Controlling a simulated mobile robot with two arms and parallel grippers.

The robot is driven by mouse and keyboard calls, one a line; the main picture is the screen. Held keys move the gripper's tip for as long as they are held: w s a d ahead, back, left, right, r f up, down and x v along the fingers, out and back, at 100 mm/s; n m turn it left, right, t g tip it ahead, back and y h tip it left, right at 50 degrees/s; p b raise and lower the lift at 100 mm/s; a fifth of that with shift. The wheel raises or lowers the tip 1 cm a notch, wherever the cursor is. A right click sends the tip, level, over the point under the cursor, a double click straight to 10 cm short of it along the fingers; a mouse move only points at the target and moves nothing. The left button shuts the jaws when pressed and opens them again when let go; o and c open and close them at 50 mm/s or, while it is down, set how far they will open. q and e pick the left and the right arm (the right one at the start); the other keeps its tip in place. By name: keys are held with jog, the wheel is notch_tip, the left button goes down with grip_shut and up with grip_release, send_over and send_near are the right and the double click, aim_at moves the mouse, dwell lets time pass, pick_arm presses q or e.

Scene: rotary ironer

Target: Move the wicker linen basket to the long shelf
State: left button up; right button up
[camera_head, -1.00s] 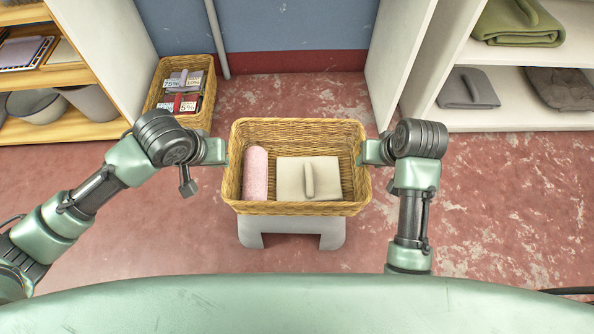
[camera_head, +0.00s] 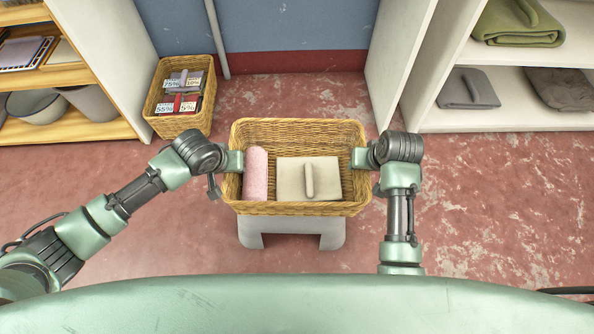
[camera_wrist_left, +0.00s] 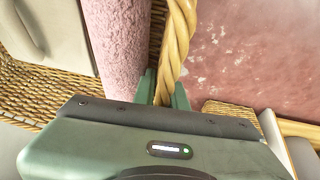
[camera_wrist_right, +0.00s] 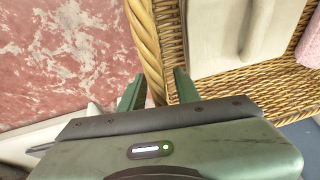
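The wicker linen basket (camera_head: 297,208) stands on a small grey stool (camera_head: 292,232), holding a pink rolled towel (camera_head: 256,175) and a folded cream cloth (camera_head: 325,180). I cannot tell which shelving is the long shelf.
A white shelf unit (camera_head: 460,60) at right holds a green blanket (camera_head: 518,25), a grey cloth (camera_head: 468,88) and a dark cushion (camera_head: 562,90). Wooden shelves (camera_head: 75,77) stand at left. A smaller wicker basket (camera_head: 178,125) with tags sits on the floor. The floor at right is clear.

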grip_shut()
dwell(1.5)
